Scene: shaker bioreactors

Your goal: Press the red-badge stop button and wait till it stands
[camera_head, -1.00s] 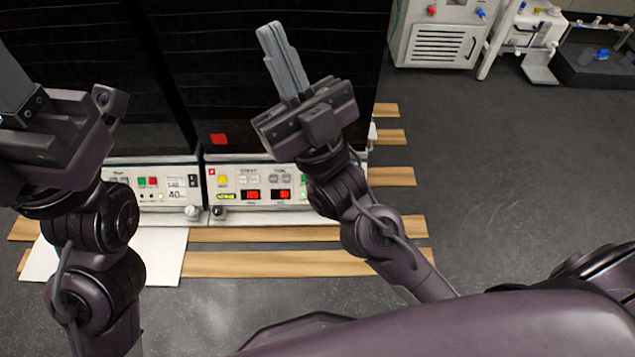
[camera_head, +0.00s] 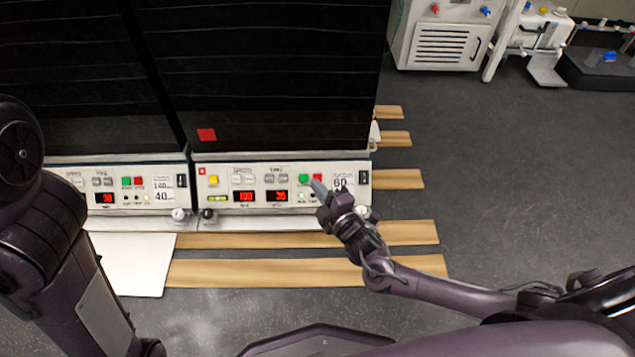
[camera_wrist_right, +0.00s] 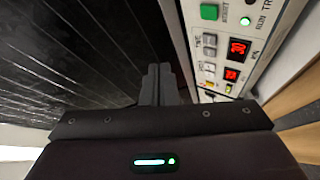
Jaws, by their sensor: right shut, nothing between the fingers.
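The red-badge shaker (camera_head: 280,75) is the right one of two dark-fronted units, with a red square badge (camera_head: 206,134) on its front. Its white control panel (camera_head: 225,170) carries a green button (camera_head: 303,178) and the red stop button (camera_head: 317,177) beside it. My right gripper (camera_head: 318,187) is shut and empty, its fingertips at the panel close to the red button; I cannot tell whether they touch it. In the right wrist view the shut fingers (camera_wrist_right: 158,82) point along the dark front, and the green button (camera_wrist_right: 209,12) shows; the red button does not. My left gripper is out of view.
The left shaker (camera_head: 80,80) stands close beside, with its own green and red buttons (camera_head: 132,182). Lit red displays (camera_head: 243,196) and a yellow button (camera_head: 213,180) are on the right panel. Wooden slats (camera_head: 290,272) lie below. The floor to the right (camera_head: 500,170) is clear.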

